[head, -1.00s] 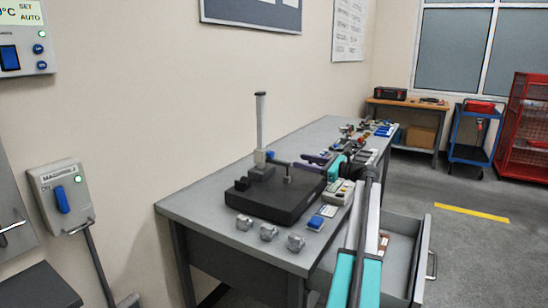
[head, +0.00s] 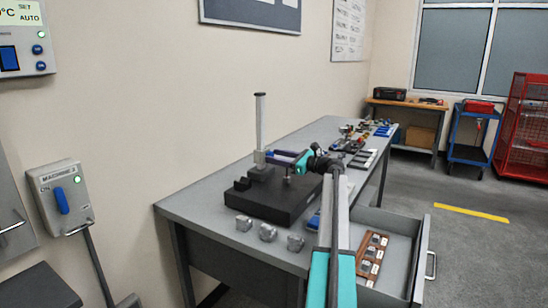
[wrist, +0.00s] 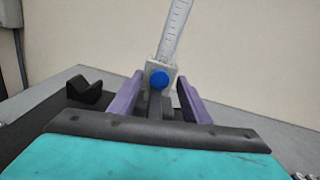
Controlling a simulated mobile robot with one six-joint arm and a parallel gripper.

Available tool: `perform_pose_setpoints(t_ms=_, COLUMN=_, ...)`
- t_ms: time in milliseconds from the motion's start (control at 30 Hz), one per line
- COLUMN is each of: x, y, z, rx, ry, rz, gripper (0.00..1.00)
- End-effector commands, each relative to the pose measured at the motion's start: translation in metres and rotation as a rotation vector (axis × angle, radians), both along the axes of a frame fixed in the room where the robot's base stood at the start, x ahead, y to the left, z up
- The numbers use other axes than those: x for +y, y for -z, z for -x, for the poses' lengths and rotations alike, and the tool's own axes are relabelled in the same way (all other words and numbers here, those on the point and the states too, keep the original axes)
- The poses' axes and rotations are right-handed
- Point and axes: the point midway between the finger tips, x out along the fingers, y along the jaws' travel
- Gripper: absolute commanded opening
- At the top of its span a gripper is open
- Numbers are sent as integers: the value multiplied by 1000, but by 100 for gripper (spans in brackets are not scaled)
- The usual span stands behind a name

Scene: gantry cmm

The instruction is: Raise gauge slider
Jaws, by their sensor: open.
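The height gauge's ruled column (head: 260,120) stands upright on the dark surface plate (head: 285,211). Its grey slider sits low on the column, with a blue round knob (wrist: 160,78) facing me in the wrist view. My gripper (head: 274,156) is at slider height, its purple fingers pointing left at the column. In the wrist view, my gripper (wrist: 157,80) is open, with one finger on each side of the slider (wrist: 151,69). A dark arm of the gauge extends toward me between the fingers. I cannot tell whether either finger touches the slider.
Several small metal blocks (head: 268,232) stand along the table's front edge. A black V-shaped block (wrist: 87,90) is left of my gripper. An open drawer (head: 397,256) at the right holds a brown rack (head: 373,260). Other tools lie farther back on the table.

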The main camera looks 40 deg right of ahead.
Motion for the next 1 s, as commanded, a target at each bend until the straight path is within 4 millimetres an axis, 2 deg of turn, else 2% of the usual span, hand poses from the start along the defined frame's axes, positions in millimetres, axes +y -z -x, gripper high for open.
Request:
perform_pose_setpoints(t_ms=133, x=3, y=0, z=-10, rx=0, ry=-2, rz=0, gripper=43)
perform_pose_setpoints(t_ms=467, x=4, y=0, z=-12, rx=0, ry=-2, rz=0, gripper=43)
perform_pose_setpoints(t_ms=567, x=4, y=0, z=-12, rx=0, ry=-2, rz=0, gripper=30)
perform_pose_setpoints(t_ms=733, x=5, y=0, z=-13, rx=0, ry=-3, rz=0, gripper=1)
perform_pose_setpoints(t_ms=1000, x=5, y=-4, z=-13, rx=-1, ry=-3, rz=0, gripper=0)
